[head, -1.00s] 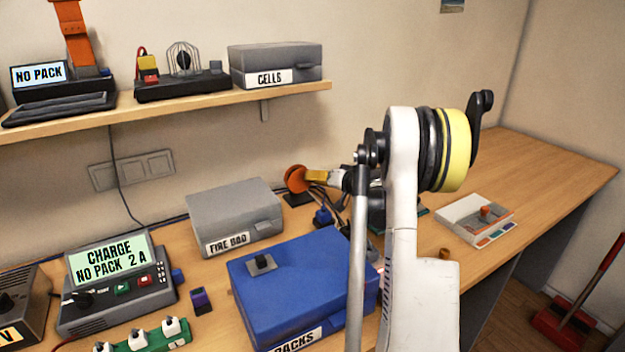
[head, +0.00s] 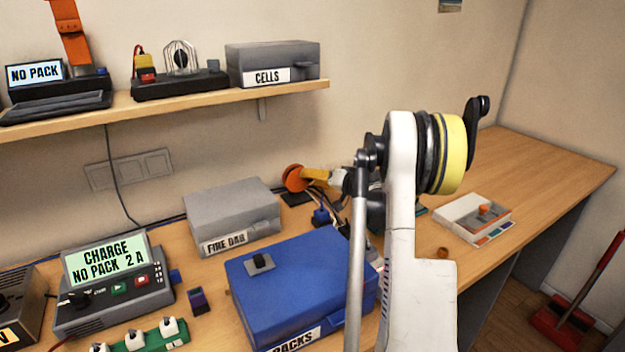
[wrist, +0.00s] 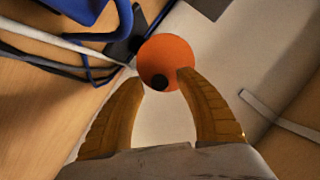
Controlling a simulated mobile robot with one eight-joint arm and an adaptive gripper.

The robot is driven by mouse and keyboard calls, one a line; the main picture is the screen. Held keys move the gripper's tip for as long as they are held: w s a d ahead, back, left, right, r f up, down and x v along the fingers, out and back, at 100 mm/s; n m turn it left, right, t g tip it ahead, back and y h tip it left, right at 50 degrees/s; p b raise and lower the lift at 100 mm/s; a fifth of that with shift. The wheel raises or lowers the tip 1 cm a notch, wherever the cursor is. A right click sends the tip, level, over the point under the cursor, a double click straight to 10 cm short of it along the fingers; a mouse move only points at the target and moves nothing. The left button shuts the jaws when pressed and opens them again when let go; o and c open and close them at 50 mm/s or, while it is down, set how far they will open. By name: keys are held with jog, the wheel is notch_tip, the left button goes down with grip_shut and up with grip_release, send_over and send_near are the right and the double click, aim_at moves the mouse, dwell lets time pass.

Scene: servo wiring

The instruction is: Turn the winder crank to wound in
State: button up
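The winder is an orange disc (head: 296,178) on a dark base, standing on the bench against the wall in the head view. It also shows in the wrist view (wrist: 168,50). A small dark round knob (wrist: 159,81), apparently the crank's handle, shows low on its face. My gripper (head: 312,174) is beside the disc, on its right side in the head view. In the wrist view my gripper's two yellow fingers (wrist: 161,79) are open, one on each side of the knob. I cannot tell whether they touch the disc or knob.
Cables and a blue plug (head: 321,216) lie close to the winder. A grey box (head: 235,210) stands left of it and a blue case (head: 295,285) in front. The wall (wrist: 230,65) is close behind. Bench at the far right is clear beyond a white tray (head: 470,219).

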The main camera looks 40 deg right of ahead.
jog(key=v, duration=1.2)
jog(key=w+f+n+h, duration=0.1)
jog(key=w+n, duration=0.1)
jog(key=w, duration=0.2)
jog(key=w+f+n+g+h, duration=0.1)
jog(key=w+n, duration=0.1)
jog(key=w, duration=0.2)
jog(key=w+f+n+h, duration=0.1)
jog(key=w+n, duration=0.1)
jog(key=w, duration=0.2)
jog(key=shift+w+a+g+h, duration=0.1)
jog(key=shift+a+g+h, duration=0.2)
jog(key=shift+a+h, duration=0.1)
